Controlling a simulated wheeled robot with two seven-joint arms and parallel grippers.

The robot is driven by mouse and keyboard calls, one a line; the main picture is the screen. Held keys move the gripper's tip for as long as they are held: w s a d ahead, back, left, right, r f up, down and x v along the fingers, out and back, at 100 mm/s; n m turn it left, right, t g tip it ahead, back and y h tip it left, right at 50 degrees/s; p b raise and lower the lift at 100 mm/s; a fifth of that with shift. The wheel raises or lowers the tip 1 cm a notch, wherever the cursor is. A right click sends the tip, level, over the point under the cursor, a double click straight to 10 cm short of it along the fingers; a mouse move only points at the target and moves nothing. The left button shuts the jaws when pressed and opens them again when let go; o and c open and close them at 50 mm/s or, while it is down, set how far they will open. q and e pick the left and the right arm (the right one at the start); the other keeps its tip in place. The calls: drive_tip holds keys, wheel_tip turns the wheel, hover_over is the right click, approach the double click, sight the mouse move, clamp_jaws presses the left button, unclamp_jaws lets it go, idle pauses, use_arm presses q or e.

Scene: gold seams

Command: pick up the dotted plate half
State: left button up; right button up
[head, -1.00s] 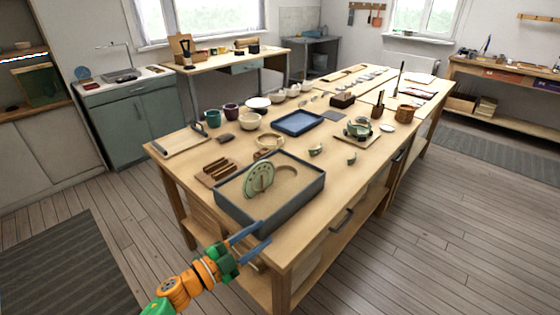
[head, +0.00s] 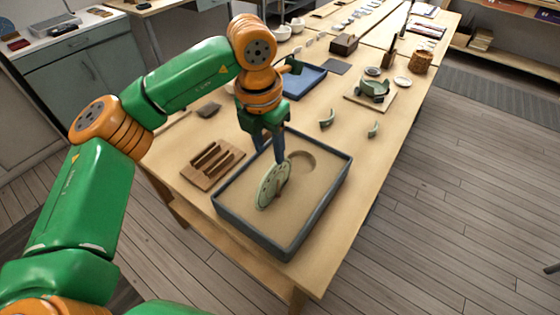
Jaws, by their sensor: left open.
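The dotted plate half (head: 267,188) is pale green with dark dots. It stands on edge, upright, in the sand-coloured bed of a dark grey tray (head: 333,188) on the workbench. My left gripper (head: 274,153) points down at the plate half's upper edge, with its blue fingers open. One finger overlaps the top of the plate half in the picture; I cannot tell whether it touches. The other finger is partly hidden by the wrist and arm. My right gripper is not in view.
A wooden slotted rack (head: 212,163) stands left of the tray. A blue tray (head: 305,80) lies behind my left arm. Green shards (head: 327,120) and a board with a mended green pot (head: 373,90) are at the right. The bench's right front strip (head: 358,165) is clear.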

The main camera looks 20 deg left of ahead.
sight(273, 166)
use_arm(q)
drive_tip(key=f+p, duration=0.1)
drive_tip(key=f, duration=0.1)
drive_tip(key=f+p, duration=0.1)
drive_tip(key=f, duration=0.1)
drive_tip(key=shift+s+d, duration=0.15)
drive_tip(key=shift+d, duration=0.25)
drive_tip(key=shift+w+a+f, duration=0.1)
drive_tip(key=shift+w+f, duration=0.1)
drive_tip(key=shift+f, duration=0.4)
drive_tip(key=shift+w+f, duration=0.15)
drive_tip(key=shift+f, duration=0.45)
clamp_jaws()
